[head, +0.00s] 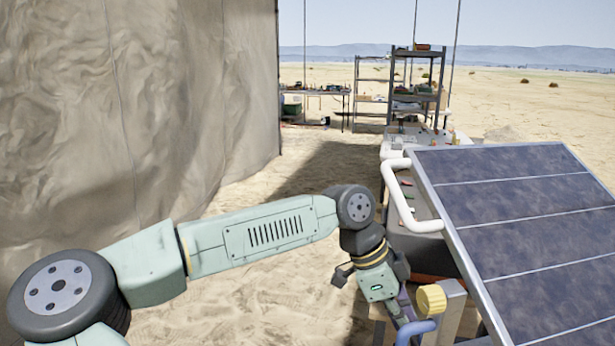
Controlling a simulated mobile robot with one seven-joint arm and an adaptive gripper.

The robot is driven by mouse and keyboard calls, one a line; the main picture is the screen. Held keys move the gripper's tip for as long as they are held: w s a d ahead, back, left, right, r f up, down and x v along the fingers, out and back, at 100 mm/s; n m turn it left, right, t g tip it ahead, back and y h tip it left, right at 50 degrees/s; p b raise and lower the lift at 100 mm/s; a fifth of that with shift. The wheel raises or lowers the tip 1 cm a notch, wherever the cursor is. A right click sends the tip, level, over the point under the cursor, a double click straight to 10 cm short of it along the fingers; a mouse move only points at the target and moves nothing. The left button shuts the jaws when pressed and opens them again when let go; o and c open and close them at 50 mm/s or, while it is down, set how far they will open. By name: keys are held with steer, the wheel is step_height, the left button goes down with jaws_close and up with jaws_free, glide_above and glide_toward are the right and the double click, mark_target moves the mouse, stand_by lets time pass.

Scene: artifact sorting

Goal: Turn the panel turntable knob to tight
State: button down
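The solar panel (530,230) is tilted on its mount at the right. A yellow ridged knob (432,299) sits on a beige bracket (452,312) by the panel's lower left edge. I take it to be the turntable knob; no tight mark shows. My gripper (402,308) points down just left of the knob, with a visible gap in the picture. Its fingers are small and partly hidden, so their opening is unclear. I cannot tell if it touches anything.
A blue curved handle (415,328) is just below my gripper. A white bent pipe (402,195) runs along the panel's left edge. Behind are a cluttered table (455,139) and shelves (418,70). A tan tent wall (140,100) is at left; sandy ground lies between.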

step_height(320, 180, up, 6)
steer(key=p, duration=0.4)
steer(key=shift+a, duration=0.15)
